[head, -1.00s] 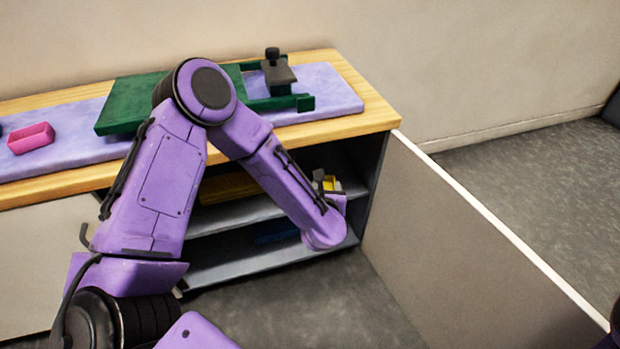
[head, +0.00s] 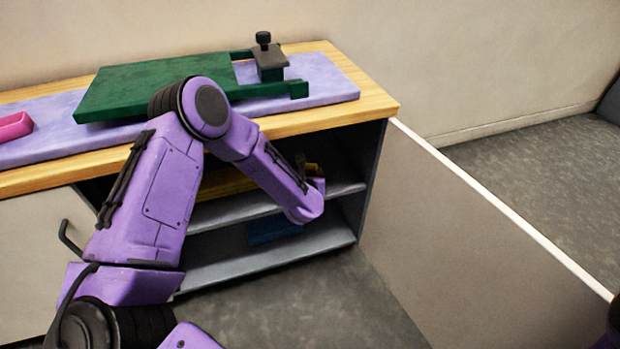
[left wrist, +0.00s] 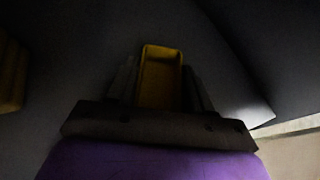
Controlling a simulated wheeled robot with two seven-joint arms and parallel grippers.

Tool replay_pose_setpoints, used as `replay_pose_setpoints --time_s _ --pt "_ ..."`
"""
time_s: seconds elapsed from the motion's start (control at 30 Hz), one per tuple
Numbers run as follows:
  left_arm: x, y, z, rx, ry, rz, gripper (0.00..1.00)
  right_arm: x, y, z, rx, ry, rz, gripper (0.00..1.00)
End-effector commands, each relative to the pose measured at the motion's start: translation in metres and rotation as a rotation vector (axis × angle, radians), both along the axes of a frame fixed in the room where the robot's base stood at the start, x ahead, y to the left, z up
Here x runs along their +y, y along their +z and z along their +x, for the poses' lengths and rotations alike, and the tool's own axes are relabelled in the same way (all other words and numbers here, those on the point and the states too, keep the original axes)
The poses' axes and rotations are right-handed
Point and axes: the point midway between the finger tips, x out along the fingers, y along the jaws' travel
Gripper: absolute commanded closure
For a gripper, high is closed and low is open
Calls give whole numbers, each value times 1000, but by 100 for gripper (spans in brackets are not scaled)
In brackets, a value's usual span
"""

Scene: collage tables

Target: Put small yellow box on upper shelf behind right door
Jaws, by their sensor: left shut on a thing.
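The small yellow box (left wrist: 161,78) is between the two fingers of my left gripper (left wrist: 160,88) in the left wrist view, an open-topped tray shape. In the head view the gripper (head: 311,172) is inside the cabinet's right-hand opening, above the upper shelf (head: 345,190). Only a little yellow shows there, and my wrist hides most of the box. I cannot tell if the box touches the shelf. The right door (head: 455,215) stands wide open to the right. My right gripper is not in view.
A larger yellow thing (head: 225,184) lies on the upper shelf to the left, partly hidden by my arm. A blue thing (head: 272,230) is on the lower shelf. A green board (head: 150,88) with a dark clamp (head: 270,58) and a pink tray (head: 14,126) are on the cabinet top.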

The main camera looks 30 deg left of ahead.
Motion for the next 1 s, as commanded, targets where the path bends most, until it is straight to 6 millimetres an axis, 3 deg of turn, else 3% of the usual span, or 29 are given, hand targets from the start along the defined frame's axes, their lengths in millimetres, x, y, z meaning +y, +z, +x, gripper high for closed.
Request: replay_pose_setpoints --time_s 0.23,0.27,0.33,0.7,1.0 --pt "0 -4 0 1 1 -1 82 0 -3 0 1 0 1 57" --pt "0 -3 0 0 1 0 46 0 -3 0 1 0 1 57" --pt "0 -2 0 0 1 0 24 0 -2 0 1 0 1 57" --pt "-2 5 -3 1 -1 -1 24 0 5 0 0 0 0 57" --pt "-32 35 -63 3 -1 -3 24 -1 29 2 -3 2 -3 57"
